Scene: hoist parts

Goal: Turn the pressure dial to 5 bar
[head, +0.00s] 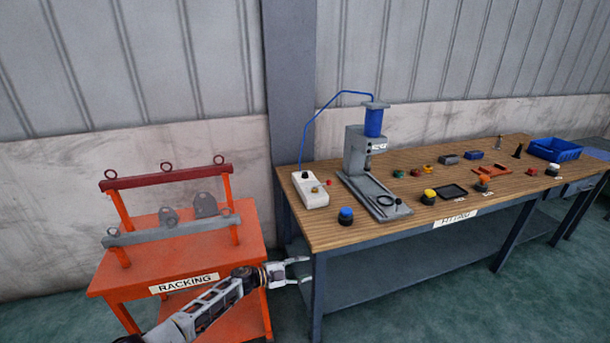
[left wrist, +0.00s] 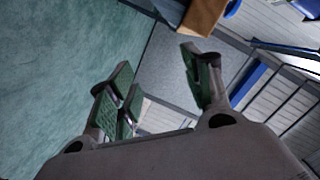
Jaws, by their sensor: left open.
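A pale box (head: 310,190) stands on the left end of the wooden workbench (head: 450,173). A small dark dial (head: 305,175) is on its top. The dial's pointer and scale are too small to read. A blue hose runs up from the box to a grey press (head: 359,150) with a blue cylinder. My left gripper (head: 306,271) is open and empty, below the bench top by its front left corner and apart from the box. In the left wrist view its green-padded fingers (left wrist: 157,65) are spread with nothing between them. My right gripper is not in view.
A red button (head: 328,183) is beside the box, and a blue-topped button (head: 346,215) is near the bench's front edge. Several small parts and a blue bin (head: 554,149) lie farther right. An orange racking stand (head: 180,255) is left of the bench.

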